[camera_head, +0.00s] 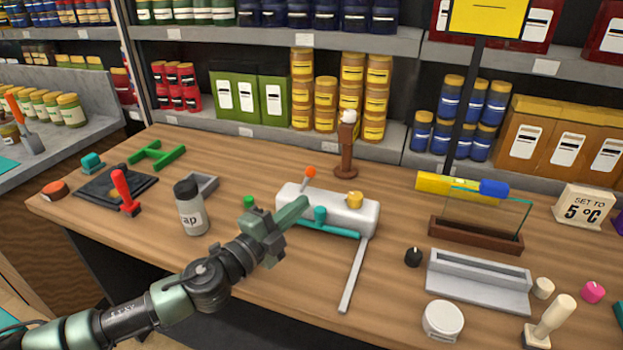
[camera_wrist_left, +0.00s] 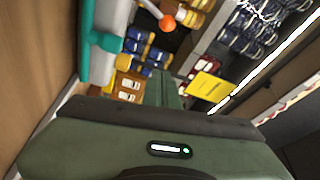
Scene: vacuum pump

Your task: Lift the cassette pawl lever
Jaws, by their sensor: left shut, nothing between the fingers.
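A white pump-like body (camera_head: 350,212) lies on the wooden table. A short lever with an orange ball (camera_head: 310,172) rises from its left rear. A yellow knob (camera_head: 355,200) sits on top, and a teal part (camera_head: 320,215) runs along its front. A long grey bar (camera_head: 352,280) extends from it toward the table's front edge. I cannot tell which part is the cassette pawl lever. My left gripper (camera_head: 303,203) is shut and empty, above the body's left part, near the orange-ball lever. The orange ball also shows in the wrist view (camera_wrist_left: 167,22). My right gripper is not in view.
A grey-lidded bottle (camera_head: 189,210) and a small grey tray (camera_head: 202,184) stand left of the body. A brown stand (camera_head: 347,150) is behind it. A black knob (camera_head: 413,257) and a grey slotted block (camera_head: 478,283) are to the right.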

